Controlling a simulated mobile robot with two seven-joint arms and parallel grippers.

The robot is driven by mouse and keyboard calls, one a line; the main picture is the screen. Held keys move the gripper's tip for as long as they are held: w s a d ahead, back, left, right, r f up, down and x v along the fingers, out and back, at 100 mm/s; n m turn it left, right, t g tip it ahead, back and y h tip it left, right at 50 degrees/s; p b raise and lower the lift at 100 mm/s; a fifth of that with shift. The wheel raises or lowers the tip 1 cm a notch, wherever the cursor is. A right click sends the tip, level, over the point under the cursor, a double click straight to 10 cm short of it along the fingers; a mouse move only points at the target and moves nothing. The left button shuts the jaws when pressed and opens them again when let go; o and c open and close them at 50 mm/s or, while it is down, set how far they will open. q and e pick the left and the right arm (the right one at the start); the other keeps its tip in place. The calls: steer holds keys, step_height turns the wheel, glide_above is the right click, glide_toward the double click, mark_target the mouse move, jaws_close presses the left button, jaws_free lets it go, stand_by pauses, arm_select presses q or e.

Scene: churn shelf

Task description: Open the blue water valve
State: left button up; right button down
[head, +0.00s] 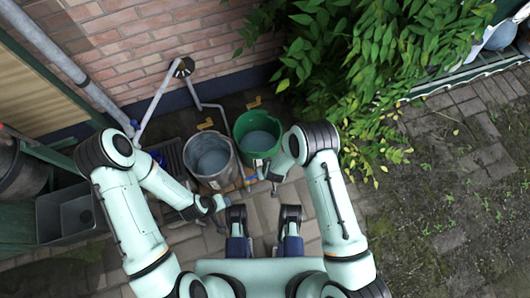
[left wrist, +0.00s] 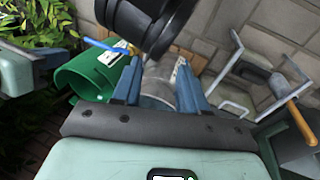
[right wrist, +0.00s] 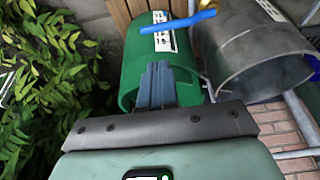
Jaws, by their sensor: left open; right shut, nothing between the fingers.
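A small blue part (head: 157,157) shows beside my left forearm, left of the grey bucket, in the head view. A blue piece (right wrist: 313,66) also shows at the right edge of the right wrist view. Both are too small or cut off for me to tell whether they are the valve or how its handle stands. My left gripper (head: 220,205) is open and empty, low in front of the grey bucket; its spread fingers (left wrist: 157,80) show in the left wrist view. My right gripper (head: 268,184) is shut and empty in front of the green bucket; its closed fingers (right wrist: 157,85) show in the right wrist view.
A grey bucket (head: 228,178) and a green bucket (head: 244,120) with water stand by the brick wall (head: 135,50). Yellow taps (head: 205,125) and a grey pipe (head: 155,103) are behind them. A grey basin (head: 52,215) stands left. Leafy branches hang right; open paving lies further right.

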steer(key=b+x, duration=0.2)
steer(key=x, duration=0.4)
steer(key=shift+f, duration=0.35)
arm_select(q)
steer(key=f, duration=0.1)
steer(key=a+f+b, duration=0.1)
steer(key=f, duration=0.1)
steer(key=w+a+f, duration=0.1)
steer(key=f, duration=0.1)
steer(key=shift+a+f+b, duration=0.1)
steer(key=shift+a+b, duration=0.05)
steer(key=shift+b, duration=0.2)
arm_select(e)
steer(key=x, duration=0.3)
steer(key=shift+w+f, duration=0.1)
steer(key=shift+w, duration=0.1)
steer(key=shift+s, duration=0.1)
